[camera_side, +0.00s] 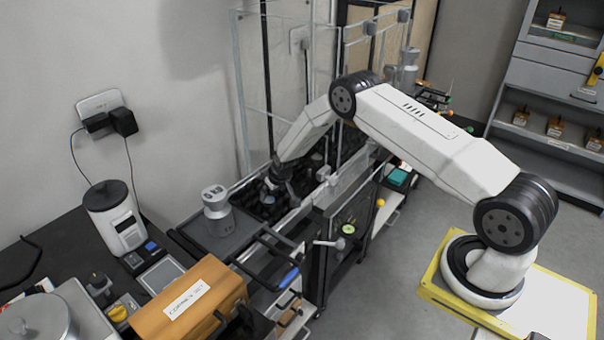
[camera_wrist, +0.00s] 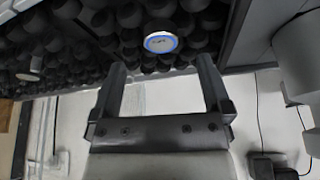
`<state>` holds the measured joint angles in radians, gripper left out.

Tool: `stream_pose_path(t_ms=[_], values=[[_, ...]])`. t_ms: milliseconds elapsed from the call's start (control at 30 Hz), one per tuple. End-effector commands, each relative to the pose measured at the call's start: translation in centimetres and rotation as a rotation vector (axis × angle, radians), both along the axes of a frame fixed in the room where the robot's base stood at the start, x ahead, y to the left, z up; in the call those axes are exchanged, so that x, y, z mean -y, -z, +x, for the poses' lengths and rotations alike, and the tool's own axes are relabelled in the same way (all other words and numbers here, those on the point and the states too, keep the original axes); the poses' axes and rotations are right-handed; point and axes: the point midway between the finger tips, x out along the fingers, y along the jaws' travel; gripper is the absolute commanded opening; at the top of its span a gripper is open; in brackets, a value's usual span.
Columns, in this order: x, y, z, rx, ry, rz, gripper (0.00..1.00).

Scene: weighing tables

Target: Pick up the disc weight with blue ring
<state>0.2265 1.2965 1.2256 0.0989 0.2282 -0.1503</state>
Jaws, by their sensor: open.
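The disc weight with blue ring (camera_wrist: 160,42) shows in the wrist view as a pale round face with a blue rim. It lies on a bed of dark, round-topped pieces. In the side view a small bluish disc (camera_side: 269,200) shows just under my gripper (camera_side: 274,187). In the wrist view my gripper (camera_wrist: 162,62) is open, its two fingers pointing toward the bed. The disc appears past the fingertips, roughly midway between them. Nothing is held. I cannot tell the exact gap between fingertips and disc.
Another pale disc (camera_wrist: 29,77) lies on the bed at the left of the wrist view. A metal cylindrical weight (camera_side: 218,213) stands beside the bed in the side view. Clear panels (camera_side: 290,75) rise behind it. An orange case (camera_side: 190,300) sits in front.

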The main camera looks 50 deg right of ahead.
Motion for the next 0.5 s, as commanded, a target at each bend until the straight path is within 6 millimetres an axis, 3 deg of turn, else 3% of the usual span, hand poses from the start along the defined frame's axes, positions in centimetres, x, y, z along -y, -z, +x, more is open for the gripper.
stream_pose_path(t_ms=[500], values=[[0.2, 3.8, 1.5, 0.0, 0.0, 0.0, 0.99]])
